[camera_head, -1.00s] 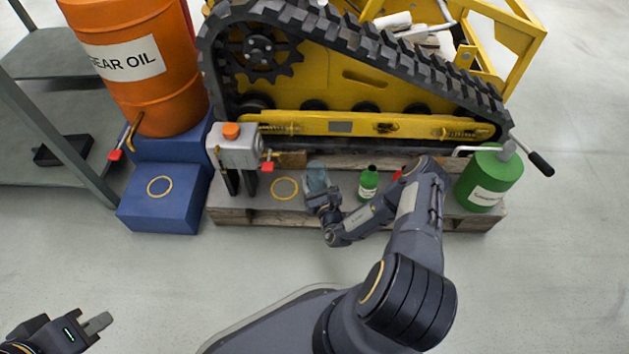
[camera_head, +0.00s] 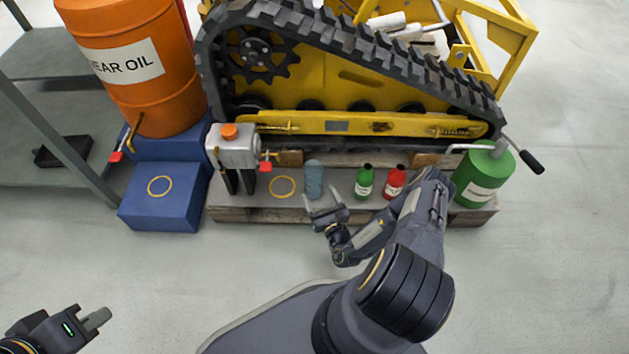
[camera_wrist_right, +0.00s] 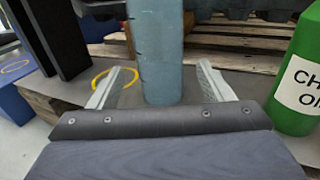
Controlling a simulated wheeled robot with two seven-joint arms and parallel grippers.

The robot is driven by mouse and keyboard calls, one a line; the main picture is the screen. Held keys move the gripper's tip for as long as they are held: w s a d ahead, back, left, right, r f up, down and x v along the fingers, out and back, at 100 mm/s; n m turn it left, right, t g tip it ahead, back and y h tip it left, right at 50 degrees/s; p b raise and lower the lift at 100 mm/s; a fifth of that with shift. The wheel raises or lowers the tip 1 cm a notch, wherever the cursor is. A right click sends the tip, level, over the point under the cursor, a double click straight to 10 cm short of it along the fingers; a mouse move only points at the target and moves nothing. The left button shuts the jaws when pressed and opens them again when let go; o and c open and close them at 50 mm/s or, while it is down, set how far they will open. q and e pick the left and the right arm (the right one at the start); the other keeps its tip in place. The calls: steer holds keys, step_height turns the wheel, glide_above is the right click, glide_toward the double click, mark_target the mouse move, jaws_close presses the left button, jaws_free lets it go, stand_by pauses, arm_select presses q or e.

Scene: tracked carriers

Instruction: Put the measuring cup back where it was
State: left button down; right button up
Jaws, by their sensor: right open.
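A blue-grey cylinder (camera_head: 314,179), which I take to be the measuring cup, stands upright on the pallet deck, just right of a yellow ring mark (camera_head: 282,187). In the right wrist view the cylinder (camera_wrist_right: 156,60) rises beyond and between the finger tips, and its top is cut off. My right gripper (camera_head: 322,196) is open and empty on the near side of the cylinder. Another yellow ring (camera_head: 159,186) lies bare on top of the blue box step (camera_head: 140,205). My left gripper (camera_head: 97,319) is at the lower left, far from everything; its opening is unclear.
A green bottle (camera_head: 364,182) and a red bottle (camera_head: 394,182) stand right of the cylinder, with a larger green can (camera_head: 484,178) beyond. A grey valve box (camera_head: 232,150) stands at left. The tracked carrier (camera_head: 350,100) rises behind. Floor in front is partly clear.

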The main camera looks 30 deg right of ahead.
steer(key=s, duration=0.4)
steer(key=shift+s+a+p, duration=0.1)
steer(key=shift+a+p, duration=0.25)
